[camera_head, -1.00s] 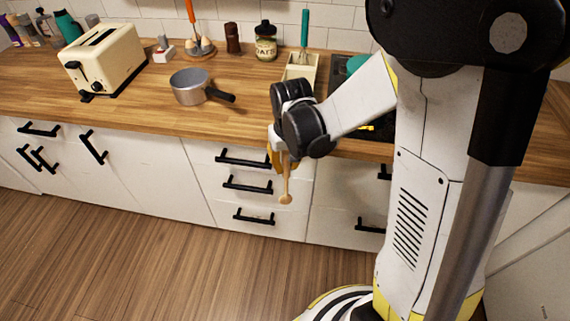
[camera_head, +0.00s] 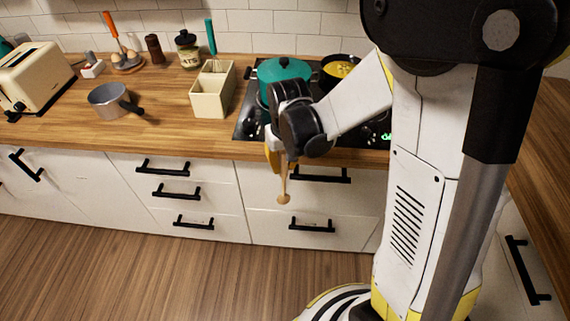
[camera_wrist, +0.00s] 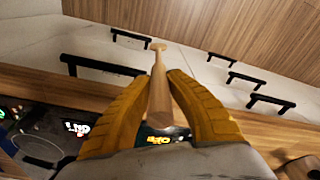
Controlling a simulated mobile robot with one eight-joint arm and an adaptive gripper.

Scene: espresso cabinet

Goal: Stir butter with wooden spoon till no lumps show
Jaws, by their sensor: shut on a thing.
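The wooden spoon (camera_head: 284,186) hangs head down in front of the white drawers, below counter height. My gripper (camera_head: 275,158) is shut on it; in the wrist view the yellow fingers (camera_wrist: 160,82) clasp the spoon (camera_wrist: 158,100) from both sides. A dark pan (camera_head: 325,80) stands on the stove's back right, partly hidden by my arm. Yellow stuff, likely the butter (camera_head: 341,69), shows in it; lumps are too small to tell. The spoon is well apart from the pan.
A teal lidded pot (camera_head: 283,73) stands on the black hob (camera_head: 246,122), partly behind my wrist. A cream utensil box (camera_head: 208,103) is left of the hob. A grey saucepan (camera_head: 108,100) and toaster (camera_head: 30,75) stand further left. The counter edge and drawer handles are near the spoon.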

